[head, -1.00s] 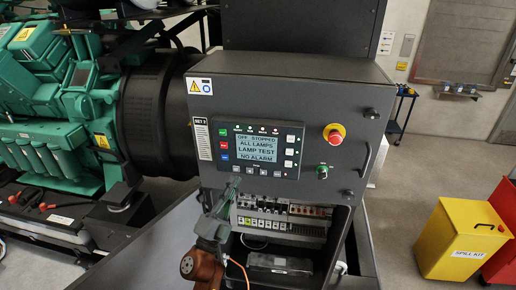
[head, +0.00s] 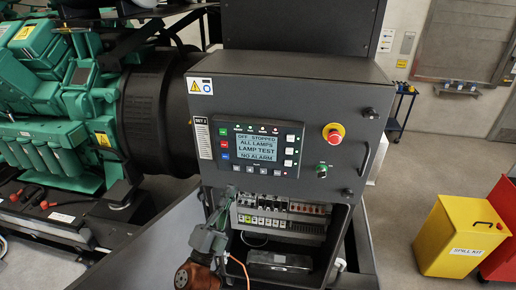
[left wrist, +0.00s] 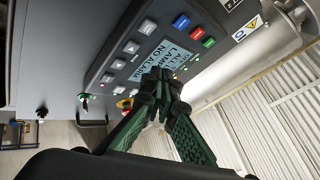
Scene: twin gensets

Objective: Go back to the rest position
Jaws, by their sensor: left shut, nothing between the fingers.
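My left gripper (head: 229,193) is in front of the grey control cabinet (head: 350,92), just below the lower left of its controller panel (head: 255,147). Its fingers are shut with nothing between them. In the left wrist view the closed fingertips (left wrist: 160,88) overlap the lower part of the screen, and I cannot tell the gap from them to the panel. The screen (head: 258,147) reads "OFF STOPPED, ALL LAMPS, LAMP TEST, NO ALARM". My right gripper is not in view.
Below the panel is an open bay with breakers (head: 282,212) close to my left gripper. A red emergency stop (head: 334,134) and a handle (head: 366,158) stick out at the right. A green engine (head: 45,150) is at left, a yellow spill kit bin (head: 458,238) at right.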

